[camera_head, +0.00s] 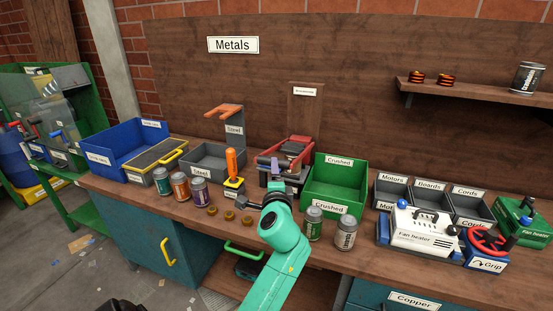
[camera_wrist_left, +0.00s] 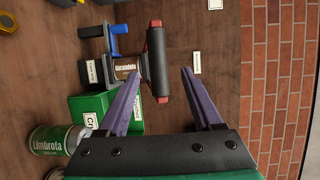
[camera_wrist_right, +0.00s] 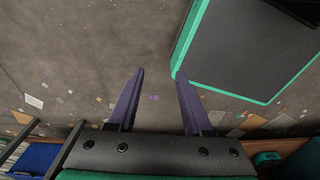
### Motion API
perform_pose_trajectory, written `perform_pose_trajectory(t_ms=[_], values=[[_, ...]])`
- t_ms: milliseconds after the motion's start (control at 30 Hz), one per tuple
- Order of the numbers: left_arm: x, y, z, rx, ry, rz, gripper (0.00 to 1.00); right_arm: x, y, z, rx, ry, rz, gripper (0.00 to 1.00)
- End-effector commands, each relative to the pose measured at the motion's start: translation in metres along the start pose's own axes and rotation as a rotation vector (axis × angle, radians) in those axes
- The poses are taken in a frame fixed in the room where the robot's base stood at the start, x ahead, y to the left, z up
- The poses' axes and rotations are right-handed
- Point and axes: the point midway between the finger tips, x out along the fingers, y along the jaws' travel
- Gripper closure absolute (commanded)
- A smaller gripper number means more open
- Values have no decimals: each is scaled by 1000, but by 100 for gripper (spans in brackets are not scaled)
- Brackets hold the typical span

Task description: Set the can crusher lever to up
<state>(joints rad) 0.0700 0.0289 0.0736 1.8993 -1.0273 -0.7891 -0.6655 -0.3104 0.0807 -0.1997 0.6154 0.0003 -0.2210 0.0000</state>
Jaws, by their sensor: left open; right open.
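The can crusher (camera_head: 289,152) is red and dark grey and stands at the back of the bench, left of the green Crushed bin. In the left wrist view its lever shows as a thick black bar (camera_wrist_left: 158,62) with red ends, beside a brown labelled can (camera_wrist_left: 126,67) in the crusher. Whether the lever is up or down I cannot tell. My left gripper (camera_wrist_left: 156,72) is open and empty, its purple fingers pointing at the bar and apart from it. In the head view my left arm partly hides the crusher's front. My right gripper (camera_wrist_right: 156,72) is open and empty, above the floor.
The green Crushed bin (camera_head: 340,174) stands just right of the crusher, with two cans (camera_head: 313,222) before it. Grey Steel bin (camera_head: 210,162), orange-handled tool (camera_head: 232,163) and several cans are to the left. A white fan heater (camera_head: 424,231) stands at right.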

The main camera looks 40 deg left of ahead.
Motion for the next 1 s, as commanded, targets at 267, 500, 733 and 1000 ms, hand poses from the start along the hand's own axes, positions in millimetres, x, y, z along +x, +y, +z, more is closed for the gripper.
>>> perform_pose_trajectory(t_ms=[267, 500, 733, 1000], values=[[62, -1, 0, -1, 0, 1, 33, -10, 2, -12, 0, 18, 2, 50], [71, 1, 0, -3, 1, 2, 33, -10, 2, -13, 0, 19, 2, 50], [70, 1, 0, -3, 2, 2, 83, -10, 1, -12, 0, 18, 2, 50], [70, 1, 0, -3, 2, 2, 100, -10, 1, -11, 0, 17, 1, 50]])
